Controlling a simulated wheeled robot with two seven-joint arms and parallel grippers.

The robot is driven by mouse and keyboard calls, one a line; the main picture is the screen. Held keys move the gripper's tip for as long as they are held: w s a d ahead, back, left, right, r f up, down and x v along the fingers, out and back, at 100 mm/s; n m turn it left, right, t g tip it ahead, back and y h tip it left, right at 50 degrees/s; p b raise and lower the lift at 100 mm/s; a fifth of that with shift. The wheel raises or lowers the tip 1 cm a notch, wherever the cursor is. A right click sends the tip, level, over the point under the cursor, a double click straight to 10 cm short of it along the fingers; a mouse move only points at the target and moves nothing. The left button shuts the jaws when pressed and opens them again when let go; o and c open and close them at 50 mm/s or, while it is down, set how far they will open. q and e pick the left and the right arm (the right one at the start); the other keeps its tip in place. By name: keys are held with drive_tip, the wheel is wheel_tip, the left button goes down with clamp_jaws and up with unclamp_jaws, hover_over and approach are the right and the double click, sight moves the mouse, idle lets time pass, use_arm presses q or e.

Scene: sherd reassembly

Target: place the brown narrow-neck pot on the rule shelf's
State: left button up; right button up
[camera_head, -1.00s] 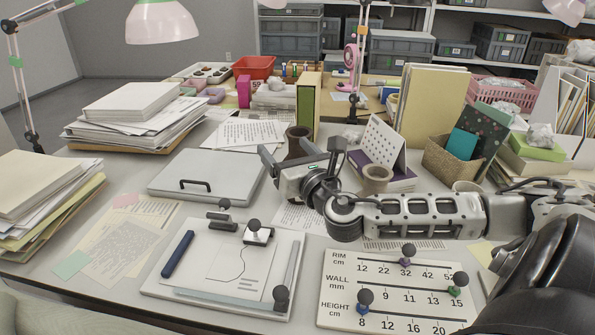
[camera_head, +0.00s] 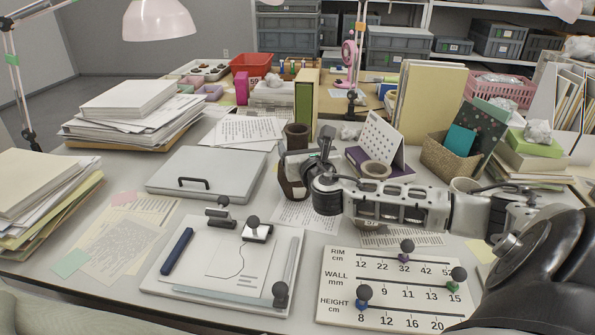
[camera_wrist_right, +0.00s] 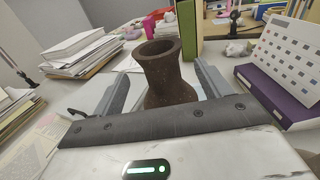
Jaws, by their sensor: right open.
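A white board (camera_head: 392,290) printed with rim, wall and height rules and dark-knobbed sliders lies at the front right. My left gripper is not in view.
A grey case (camera_head: 208,172) lies left of the pot. A green binder (camera_head: 306,104) stands close behind it. A drawing board (camera_head: 225,262) lies in front.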

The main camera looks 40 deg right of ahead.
drive_tip(key=x, duration=0.5)
drive_tip(key=shift+w, duration=0.1)
clamp_jaws()
drive_tip(key=shift+d+r, duration=0.1)
drive_tip(key=shift+r, duration=0.05)
